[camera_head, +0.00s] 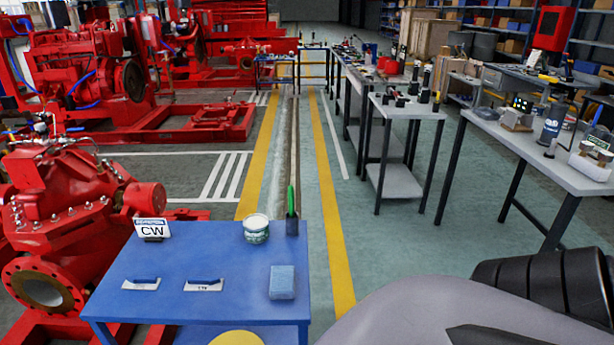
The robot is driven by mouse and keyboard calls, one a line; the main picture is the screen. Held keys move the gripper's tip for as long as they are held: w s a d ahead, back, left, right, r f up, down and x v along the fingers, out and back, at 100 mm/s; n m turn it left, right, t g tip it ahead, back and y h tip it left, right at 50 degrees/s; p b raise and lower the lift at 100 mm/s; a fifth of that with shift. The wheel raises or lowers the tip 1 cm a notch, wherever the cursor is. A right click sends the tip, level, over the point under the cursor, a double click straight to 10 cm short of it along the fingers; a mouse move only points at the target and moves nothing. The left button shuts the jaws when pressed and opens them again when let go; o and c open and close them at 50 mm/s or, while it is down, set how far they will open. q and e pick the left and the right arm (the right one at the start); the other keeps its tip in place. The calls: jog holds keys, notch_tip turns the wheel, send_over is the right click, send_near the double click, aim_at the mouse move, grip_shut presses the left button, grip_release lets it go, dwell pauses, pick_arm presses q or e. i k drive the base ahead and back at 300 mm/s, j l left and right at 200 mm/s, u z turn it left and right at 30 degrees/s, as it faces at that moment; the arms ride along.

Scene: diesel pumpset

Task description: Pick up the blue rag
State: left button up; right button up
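A folded light-blue rag (282,282) lies on the right part of the blue table (222,264), near its front right side. Nothing touches it from above. Neither of my grippers shows in the head view. A grey and black part of my own body fills the lower right corner, but no fingertips are visible there.
A red pump (60,220) stands close on the left. Open floor with yellow lines lies to the right.

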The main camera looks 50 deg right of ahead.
aim_at(282, 285)
jog(key=z, duration=1.45)
